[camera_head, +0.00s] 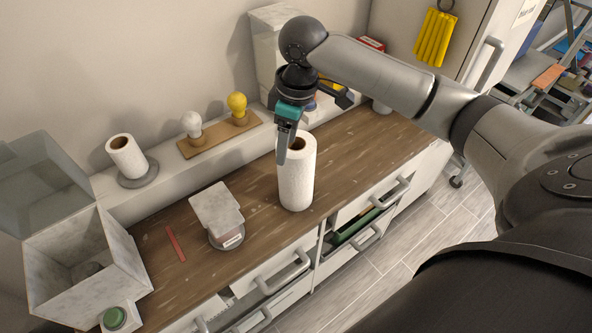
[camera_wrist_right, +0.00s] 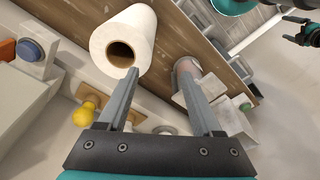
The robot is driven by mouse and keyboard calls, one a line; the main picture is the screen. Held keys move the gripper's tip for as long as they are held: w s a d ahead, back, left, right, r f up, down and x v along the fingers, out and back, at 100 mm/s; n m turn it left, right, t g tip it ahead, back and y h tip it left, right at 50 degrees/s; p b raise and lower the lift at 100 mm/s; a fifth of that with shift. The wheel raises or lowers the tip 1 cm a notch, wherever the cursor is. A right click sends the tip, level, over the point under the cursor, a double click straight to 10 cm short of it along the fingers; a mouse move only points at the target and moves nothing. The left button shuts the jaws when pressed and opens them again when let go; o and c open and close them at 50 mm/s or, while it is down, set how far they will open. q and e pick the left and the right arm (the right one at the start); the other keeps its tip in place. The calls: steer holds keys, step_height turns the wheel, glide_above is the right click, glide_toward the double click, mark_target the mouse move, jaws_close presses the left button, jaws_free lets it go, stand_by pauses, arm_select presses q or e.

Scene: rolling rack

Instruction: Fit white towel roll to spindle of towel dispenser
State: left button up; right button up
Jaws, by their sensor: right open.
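A tall white towel roll (camera_head: 297,185) stands upright on the wooden counter. My right gripper (camera_head: 284,150) is above it, pointing down, with a finger at the roll's top rim. In the right wrist view my right gripper (camera_wrist_right: 157,70) is open. One fingertip is beside the brown core hole of the roll (camera_wrist_right: 138,28); the other is outside the roll. I cannot tell whether the finger touches it. A shorter white roll (camera_head: 122,158) sits on a round grey base on the back ledge. No bare spindle shows clearly. Part of my left gripper (camera_wrist_right: 300,30) seems to show at the wrist view's corner.
A grey-white block on a round base (camera_head: 214,207) and a red strip (camera_head: 176,244) lie left of the roll. White and yellow bulbs (camera_head: 237,104) stand on a wooden board behind. An open box (camera_head: 75,270) is at left. Drawers (camera_head: 270,280) stand partly open in front.

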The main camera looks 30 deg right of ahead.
mark_target(290, 169)
steer(key=shift+m, duration=0.3)
steer(key=d+r, duration=0.2)
steer(key=shift+w+d+r, duration=0.35)
steer(key=shift+d+r, duration=0.05)
steer(key=f, duration=0.5)
steer(key=w+f, duration=0.1)
steer(key=f, duration=0.4)
steer(key=a+f, duration=0.1)
steer(key=f, duration=0.4)
steer(key=shift+w, duration=0.3)
jaws_close()
steer(key=shift+r, duration=0.1)
